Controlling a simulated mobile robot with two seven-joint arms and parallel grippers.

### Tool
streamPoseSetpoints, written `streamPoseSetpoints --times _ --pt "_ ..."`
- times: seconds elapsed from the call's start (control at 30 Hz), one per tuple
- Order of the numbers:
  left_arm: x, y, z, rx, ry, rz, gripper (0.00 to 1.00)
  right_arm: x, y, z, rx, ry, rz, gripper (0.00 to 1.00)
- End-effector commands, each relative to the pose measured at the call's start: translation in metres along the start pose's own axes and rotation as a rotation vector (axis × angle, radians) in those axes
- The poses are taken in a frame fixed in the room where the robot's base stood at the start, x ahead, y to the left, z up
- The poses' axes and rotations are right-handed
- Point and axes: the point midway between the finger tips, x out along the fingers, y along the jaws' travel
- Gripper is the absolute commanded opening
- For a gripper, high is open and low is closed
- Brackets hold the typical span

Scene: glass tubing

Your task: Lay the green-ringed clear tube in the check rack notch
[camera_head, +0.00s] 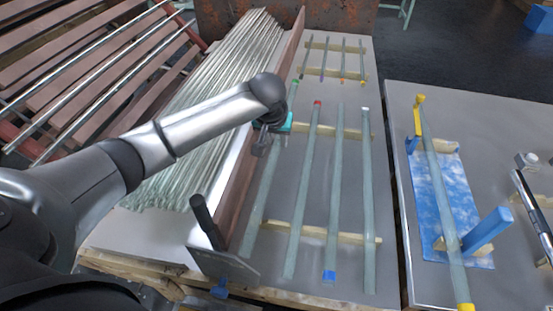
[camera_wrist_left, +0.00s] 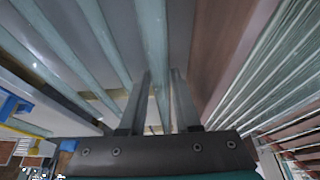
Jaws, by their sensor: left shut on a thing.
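The green-ringed clear tube (camera_head: 262,192) is the leftmost of the long tubes on the middle table, with its green band near the far end. My left gripper (camera_head: 267,143) is over its upper half. In the left wrist view the gripper (camera_wrist_left: 161,78) has one finger on each side of the tube (camera_wrist_left: 153,35) and is shut on it. I cannot tell whether the tube is clear of the wooden bars. Two pale wooden bars (camera_head: 308,232) lie under the row of tubes. I cannot tell which support is the check rack. My right gripper is not seen.
A red-ended tube (camera_head: 303,190), a blue-ended tube (camera_head: 334,190) and a white-ended tube (camera_head: 367,190) lie alongside. A brown board (camera_head: 262,165) stands close on the left. At right, a yellow-ended tube (camera_head: 441,205) crosses a blue mat (camera_head: 466,200) beside a blue post (camera_head: 487,230).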

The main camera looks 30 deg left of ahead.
Motion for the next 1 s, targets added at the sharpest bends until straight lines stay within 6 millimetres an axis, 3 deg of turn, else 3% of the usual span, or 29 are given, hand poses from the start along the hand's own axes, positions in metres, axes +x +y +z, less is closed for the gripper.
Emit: streamPoseSetpoints --times 0.4,0.57,1.0 --pt "0.052 0.000 0.024 0.000 0.000 0.000 0.00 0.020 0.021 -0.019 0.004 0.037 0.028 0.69" --pt "0.054 0.001 0.024 0.000 0.002 0.001 0.00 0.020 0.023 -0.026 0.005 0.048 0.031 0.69" --pt "0.061 0.000 0.027 0.000 0.002 0.000 0.00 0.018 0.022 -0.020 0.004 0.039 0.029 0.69"
